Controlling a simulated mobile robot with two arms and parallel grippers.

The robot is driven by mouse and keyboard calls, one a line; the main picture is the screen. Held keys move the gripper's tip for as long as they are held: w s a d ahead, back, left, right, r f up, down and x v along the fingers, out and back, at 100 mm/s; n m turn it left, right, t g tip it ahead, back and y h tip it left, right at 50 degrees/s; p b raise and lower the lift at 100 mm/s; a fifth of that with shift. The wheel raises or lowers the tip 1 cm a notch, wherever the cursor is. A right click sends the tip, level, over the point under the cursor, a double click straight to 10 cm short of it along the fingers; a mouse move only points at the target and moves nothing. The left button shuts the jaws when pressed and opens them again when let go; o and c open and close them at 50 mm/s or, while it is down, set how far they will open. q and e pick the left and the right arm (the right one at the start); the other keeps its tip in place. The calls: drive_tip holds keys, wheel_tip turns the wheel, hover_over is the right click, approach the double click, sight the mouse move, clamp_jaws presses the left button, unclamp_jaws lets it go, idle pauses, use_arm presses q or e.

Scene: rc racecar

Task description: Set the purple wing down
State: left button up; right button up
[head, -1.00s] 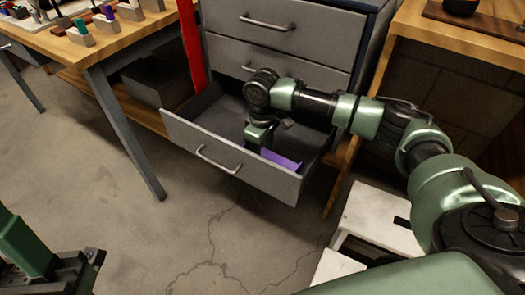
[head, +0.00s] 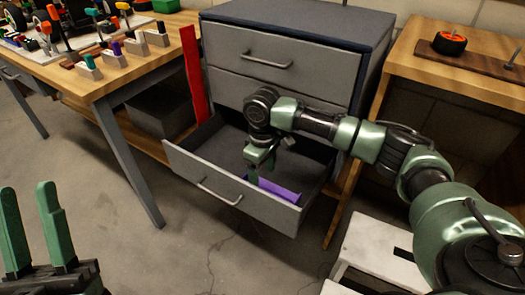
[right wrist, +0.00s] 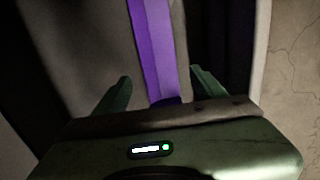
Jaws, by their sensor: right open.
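The purple wing (head: 279,191) lies inside the open bottom drawer (head: 225,187), close behind its front panel. My right gripper (head: 264,168) reaches down into the drawer at the wing's left end in the head view. In the right wrist view the wing (right wrist: 152,45) runs as a long strip between the two spread fingers of the right gripper (right wrist: 160,88). The gripper is open; its near body hides the wing's near end. I cannot tell whether a finger touches the wing. My left gripper (head: 29,205) is open and empty at the lower left, away from the drawer.
The grey cabinet (head: 290,45) has closed drawers above the open one. A red upright piece (head: 191,75) stands at its left. A wooden workbench (head: 110,80) with parts and tools is at left, another wooden table (head: 475,68) at right. A white step stool (head: 375,250) stands in front.

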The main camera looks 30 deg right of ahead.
sight(262, 187)
use_arm(q)
drive_tip(key=w+f+g+y+p, duration=0.1)
drive_tip(key=w+f+g, duration=0.2)
drive_tip(key=f, duration=0.3)
drive_tip(key=w+f+g+y+p, duration=0.2)
drive_tip(key=w+f+g, duration=0.2)
drive_tip(key=f+g, duration=0.2)
drive_tip(key=shift+f, duration=0.6)
use_arm(e)
wheel_tip(262, 187, up, 8)
drive_tip(key=shift+f, duration=0.15)
